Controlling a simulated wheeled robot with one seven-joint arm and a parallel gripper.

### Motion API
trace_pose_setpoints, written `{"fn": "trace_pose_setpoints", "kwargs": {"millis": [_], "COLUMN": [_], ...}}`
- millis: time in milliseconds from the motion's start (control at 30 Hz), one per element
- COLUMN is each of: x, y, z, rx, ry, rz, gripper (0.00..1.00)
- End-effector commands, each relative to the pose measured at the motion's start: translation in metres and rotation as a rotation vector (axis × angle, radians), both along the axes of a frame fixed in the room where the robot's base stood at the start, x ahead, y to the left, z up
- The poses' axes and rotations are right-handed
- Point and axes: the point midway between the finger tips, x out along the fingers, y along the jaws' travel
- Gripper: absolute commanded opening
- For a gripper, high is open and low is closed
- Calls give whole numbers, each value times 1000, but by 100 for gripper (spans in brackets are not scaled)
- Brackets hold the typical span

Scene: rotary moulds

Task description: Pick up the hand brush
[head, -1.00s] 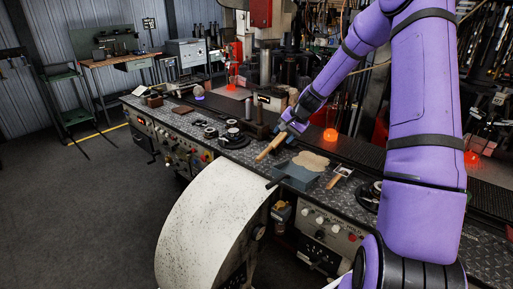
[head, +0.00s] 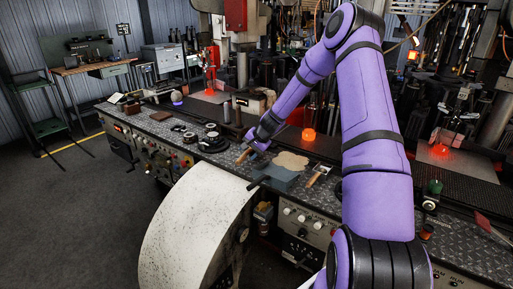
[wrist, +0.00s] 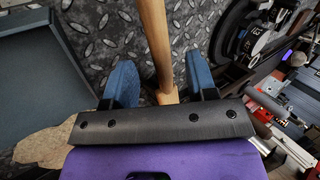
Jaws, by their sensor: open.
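The hand brush, as far as I can tell, is the item with a pale wooden handle (head: 243,156) on the metal bench top, beside the dark round fixture. In the wrist view its handle (wrist: 154,40) runs down from the top edge and passes between the two blue fingers. My gripper (wrist: 160,82) is open, with a finger on each side of the handle and gaps visible. The brush's other end is hidden under the gripper.
A blue-grey tray (head: 279,180) and a tan flat piece (head: 290,161) lie right of the handle. Another wooden-handled tool (head: 315,177) lies beyond them. A dark round fixture (head: 213,141) stands left. A big white curved guard (head: 190,225) stands in front of the bench.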

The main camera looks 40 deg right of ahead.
Motion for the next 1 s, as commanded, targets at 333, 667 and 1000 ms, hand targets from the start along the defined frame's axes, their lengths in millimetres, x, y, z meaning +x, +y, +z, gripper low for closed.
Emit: {"fn": "trace_pose_setpoints", "kwargs": {"millis": [333,667,1000], "x": [19,19,19], "y": [11,11,11], "z": [-31,-31,-30], "rx": [-1,0,-1], "ry": [0,0,-2], "rz": [-1,0,0], "gripper": [52,15,0]}}
